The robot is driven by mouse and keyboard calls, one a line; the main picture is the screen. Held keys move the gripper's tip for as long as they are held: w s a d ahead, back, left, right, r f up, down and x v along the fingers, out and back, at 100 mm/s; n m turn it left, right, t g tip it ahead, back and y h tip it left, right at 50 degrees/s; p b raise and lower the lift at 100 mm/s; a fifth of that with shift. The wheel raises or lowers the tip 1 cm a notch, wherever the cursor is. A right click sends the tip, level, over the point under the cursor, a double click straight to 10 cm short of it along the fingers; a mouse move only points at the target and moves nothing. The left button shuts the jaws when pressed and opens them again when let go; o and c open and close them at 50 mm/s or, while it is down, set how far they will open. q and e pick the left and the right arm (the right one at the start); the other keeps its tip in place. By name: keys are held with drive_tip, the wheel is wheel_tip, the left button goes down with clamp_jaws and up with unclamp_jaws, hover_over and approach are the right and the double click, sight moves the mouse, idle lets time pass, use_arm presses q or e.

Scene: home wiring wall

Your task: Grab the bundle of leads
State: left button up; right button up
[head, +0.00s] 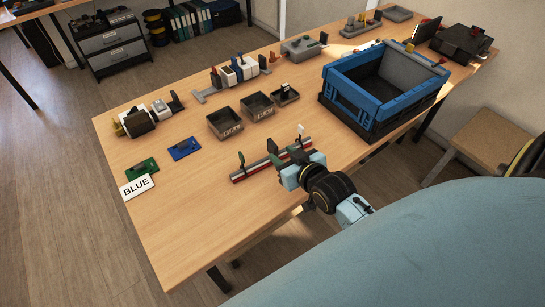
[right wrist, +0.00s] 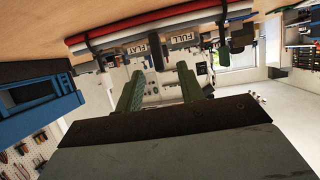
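The bundle of leads (head: 255,168) lies straight along the near edge of the table, with red and pale leads side by side. Small upright clips stand along it. My right gripper (head: 288,160) is at the bundle's right part in the head view. Its green fingers (right wrist: 159,75) are spread apart, with a dark upright piece showing beyond the gap. I see no lead gripped between them. My left gripper is not in view.
A blue crate (head: 347,96) stands right of the bundle. Two grey trays (head: 225,124) and a smaller dark tray (head: 285,96) lie behind it. A BLUE label (head: 137,187), a green board (head: 142,168) and a blue board (head: 184,149) lie left. The front left tabletop is clear.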

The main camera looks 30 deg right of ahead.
sight(269, 141)
drive_tip(key=x, duration=0.3)
drive_tip(key=shift+r+b+x, duration=0.25)
drive_tip(key=shift+b+x, duration=0.05)
drive_tip(key=shift+x, duration=1.05)
drive_tip(key=shift+r+b+x, duration=0.2)
drive_tip(key=shift+b+x, duration=0.1)
drive_tip(key=shift+x, duration=1)
drive_tip(key=shift+w, duration=0.15)
drive_tip(key=shift+c, duration=0.5)
clamp_jaws()
